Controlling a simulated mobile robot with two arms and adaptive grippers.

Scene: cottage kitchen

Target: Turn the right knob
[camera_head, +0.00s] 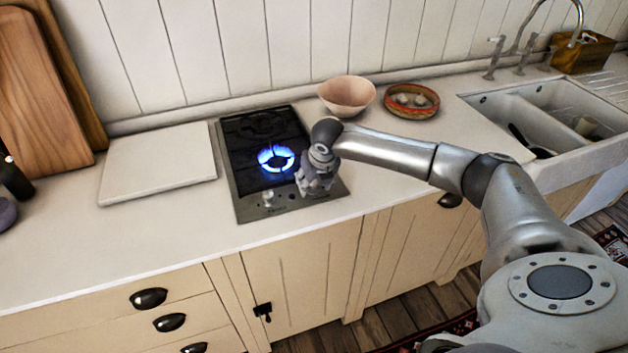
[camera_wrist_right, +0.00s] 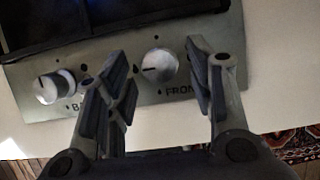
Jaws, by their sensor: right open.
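The cooktop (camera_head: 248,208) is set in the white counter, and a ring of blue flame (camera_head: 277,158) burns on its nearer burner. In the wrist view, the right knob (camera_wrist_right: 160,65) is silver and round, beside the word FRONT, with its dark mark pointing left. The left knob (camera_wrist_right: 54,87) sits farther left; it also shows in the head view (camera_head: 267,197). My right gripper (camera_head: 317,184) is over the front right of the cooktop, hiding the right knob there. In the wrist view its fingers (camera_wrist_right: 160,88) are open, with the right knob between them; contact is not visible. My left gripper is out of view.
A pink bowl (camera_head: 346,94) and a patterned dish (camera_head: 412,101) stand behind my right forearm. A white board (camera_head: 158,163) lies left of the cooktop, with wooden boards (camera_head: 40,95) against the wall. A sink (camera_head: 540,120) is at right. The counter's front strip is clear.

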